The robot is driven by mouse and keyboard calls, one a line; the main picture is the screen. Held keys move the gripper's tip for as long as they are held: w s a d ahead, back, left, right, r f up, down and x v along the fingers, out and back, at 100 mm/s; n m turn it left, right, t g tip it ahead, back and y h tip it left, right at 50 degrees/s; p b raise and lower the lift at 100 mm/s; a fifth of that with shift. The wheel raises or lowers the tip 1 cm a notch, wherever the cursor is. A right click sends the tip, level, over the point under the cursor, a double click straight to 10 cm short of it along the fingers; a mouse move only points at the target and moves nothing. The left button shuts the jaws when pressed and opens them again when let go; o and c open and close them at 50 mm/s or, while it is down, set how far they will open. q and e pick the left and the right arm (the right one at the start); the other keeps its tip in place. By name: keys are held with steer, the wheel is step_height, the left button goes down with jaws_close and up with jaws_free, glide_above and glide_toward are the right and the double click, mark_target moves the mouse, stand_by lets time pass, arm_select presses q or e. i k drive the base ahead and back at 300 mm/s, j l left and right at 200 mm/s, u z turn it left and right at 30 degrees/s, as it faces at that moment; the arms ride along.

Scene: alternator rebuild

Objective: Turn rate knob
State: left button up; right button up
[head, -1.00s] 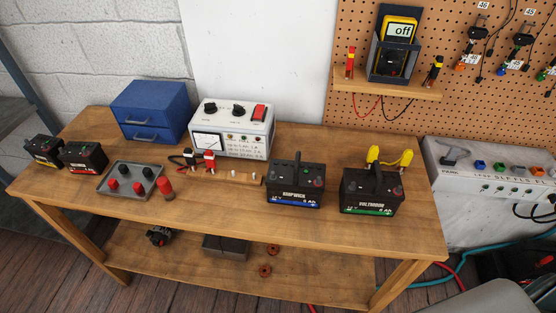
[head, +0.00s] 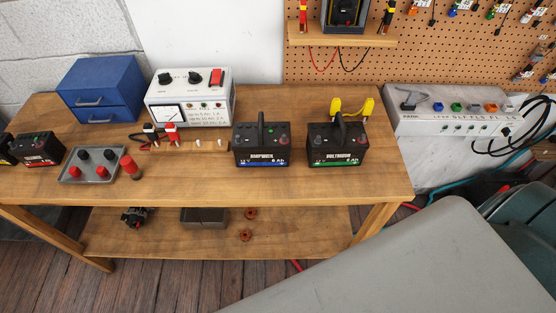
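The white charger box (head: 189,97) stands at the back of the wooden bench, left of the middle. It has two black knobs on its sloped top, a left knob (head: 165,78) and a right knob (head: 195,78). A red rocker switch (head: 216,76) sits to their right. The knob labels are too small to read, so I cannot tell which one is the rate knob. A meter and several small lights are on the front face. Neither of my grippers is in view.
A blue drawer cabinet (head: 101,90) stands left of the charger. Two black batteries, one with a blue stripe (head: 262,142) and one with a green stripe (head: 337,142), stand to the right. A grey tray (head: 90,166) with terminals lies front left. A grey surface (head: 420,265) fills the lower right.

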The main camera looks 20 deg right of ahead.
mark_target(164, 79)
steer(key=k+j+z, duration=0.1)
steer(key=j+z, duration=0.3)
steer(key=k+j+z, duration=0.15)
steer(key=z, duration=0.25)
steer(key=k+j+z, duration=0.15)
steer(key=z, duration=0.3)
